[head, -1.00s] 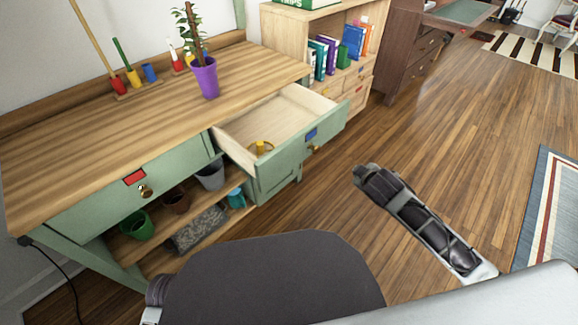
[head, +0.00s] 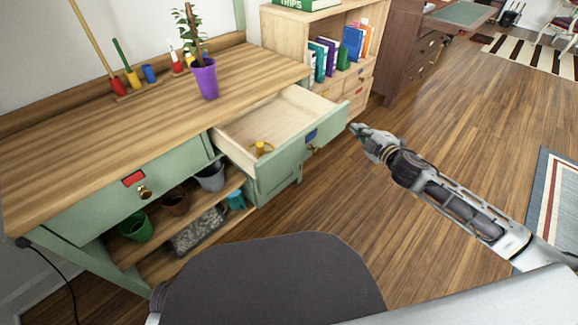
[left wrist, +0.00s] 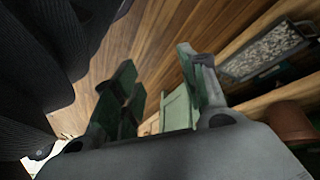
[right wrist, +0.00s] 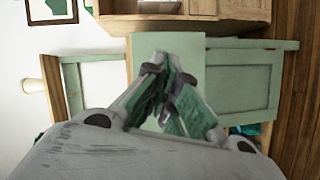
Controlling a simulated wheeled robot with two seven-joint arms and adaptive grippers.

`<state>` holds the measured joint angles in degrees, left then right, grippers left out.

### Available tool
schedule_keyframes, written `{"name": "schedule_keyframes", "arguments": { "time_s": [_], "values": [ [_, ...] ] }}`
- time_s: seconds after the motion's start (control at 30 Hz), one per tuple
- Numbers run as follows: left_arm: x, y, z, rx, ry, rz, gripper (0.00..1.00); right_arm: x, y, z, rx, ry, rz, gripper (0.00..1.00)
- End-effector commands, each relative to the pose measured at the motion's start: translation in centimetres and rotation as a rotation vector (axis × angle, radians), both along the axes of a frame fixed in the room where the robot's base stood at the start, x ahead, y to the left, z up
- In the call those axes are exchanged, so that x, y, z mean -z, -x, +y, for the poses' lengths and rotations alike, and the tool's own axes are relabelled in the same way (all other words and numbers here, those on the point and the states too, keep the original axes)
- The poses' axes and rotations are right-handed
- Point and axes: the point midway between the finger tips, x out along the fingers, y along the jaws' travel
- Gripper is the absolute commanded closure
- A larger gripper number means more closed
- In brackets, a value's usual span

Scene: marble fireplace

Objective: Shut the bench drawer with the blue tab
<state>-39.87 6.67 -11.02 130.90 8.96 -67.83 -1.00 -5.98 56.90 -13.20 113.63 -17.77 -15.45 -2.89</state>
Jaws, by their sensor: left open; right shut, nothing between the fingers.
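The bench drawer (head: 282,158) is pulled out of the green bench in the head view. Its green front carries a blue tab (head: 311,134) and a brass knob (head: 313,150). A small yellow object (head: 262,148) lies inside. My right gripper (head: 355,128) is just right of the drawer front's far end, with a gap apparent. It is shut and empty. In the right wrist view its closed fingers (right wrist: 170,75) show before green painted wood; the blue tab is not visible there. My left gripper (left wrist: 157,65) is open and empty in the left wrist view, and out of the head view.
A potted plant (head: 205,78) stands on the benchtop (head: 130,110). A red-tabbed drawer (head: 110,192) is at left, above a shelf with several pots. A bookcase (head: 285,45) stands behind the open drawer. The wooden floor (head: 450,120) to the right is clear.

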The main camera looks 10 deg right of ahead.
Motion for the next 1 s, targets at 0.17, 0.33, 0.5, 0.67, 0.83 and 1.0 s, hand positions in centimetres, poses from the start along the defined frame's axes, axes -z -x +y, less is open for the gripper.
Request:
{"name": "schedule_keyframes", "arguments": {
  "time_s": [0.17, 0.33, 0.5, 0.67, 0.83, 1.0],
  "values": [
    [0.1, -0.2, -0.1, -0.002, 0.007, -0.01, 0.57, -0.2, 0.4, 1.7, -0.137, 0.038, -0.048, 1.0],
    [0.2, -0.4, -0.3, -0.006, 0.015, -0.022, 0.57, -0.2, 1.4, 3.7, -0.274, 0.063, -0.089, 1.0],
    [0.2, -0.7, -0.4, -0.009, 0.022, -0.034, 0.57, -0.1, 2.7, 5.7, -0.413, 0.084, -0.127, 1.0],
    [0.2, -0.9, -0.5, -0.012, 0.029, -0.046, 0.57, 0.0, 4.5, 7.4, -0.548, 0.1, -0.159, 1.0],
    [0.2, -1.2, -0.6, -0.015, 0.036, -0.06, 0.57, 0.1, 6.7, 9.3, -0.696, 0.113, -0.192, 1.0],
    [0.1, -1.5, -0.7, -0.018, 0.043, -0.075, 0.57, 0.2, 9.5, 10.9, -0.848, 0.12, -0.224, 1.0]
  ]
}}
